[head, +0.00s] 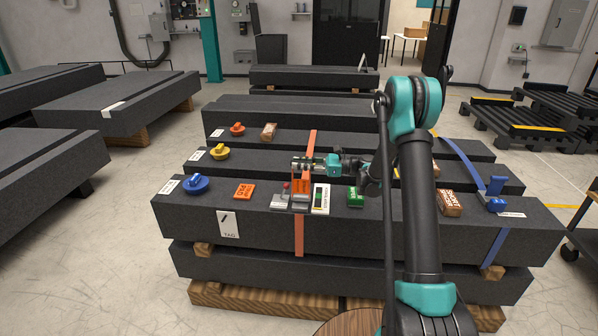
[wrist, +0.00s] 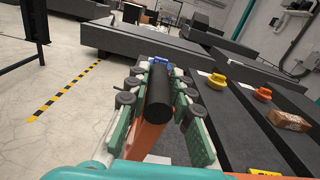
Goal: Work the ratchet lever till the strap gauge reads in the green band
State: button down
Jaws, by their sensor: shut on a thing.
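The ratchet (head: 291,204) is a grey metal block on the front granite bed, over an orange strap (head: 298,237). Its orange lever (head: 301,184) stands roughly upright. The strap gauge (head: 321,199) is a white card with black and green patches just right of the ratchet; its reading is too small to tell. My gripper (head: 306,163) reaches in from the right at the lever's top. In the wrist view, its teal-and-grey fingers lie on either side of the lever's black grip (wrist: 160,88), shut on it.
A blue knob (head: 196,184) and an orange block (head: 244,191) lie left of the ratchet. A green block (head: 355,197), a brown box (head: 449,203) and a blue ratchet (head: 495,190) with a blue strap stand to the right. Yellow (head: 220,152) and orange-red (head: 237,129) knobs sit on beds behind.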

jog(key=shift+w+d+f+m, duration=0.1)
jog(key=shift+w+f+m, duration=1.5)
jog(key=shift+w, duration=0.55)
jog(key=shift+w+d+f+m, duration=0.1)
jog(key=shift+w+f+m, duration=1.5)
jog(key=shift+w, duration=0.5)
jog(key=shift+w+d+f+m, duration=0.1)
jog(key=shift+w+f+m, duration=1.45)
jog(key=shift+w, duration=0.6)
jog(key=c, duration=1.4)
grip_release()
jog(key=shift+o, duration=0.2)
jog(key=d, duration=1.2)
jog(key=shift+s, duration=0.2)
jog(key=shift+c, duration=0.6)
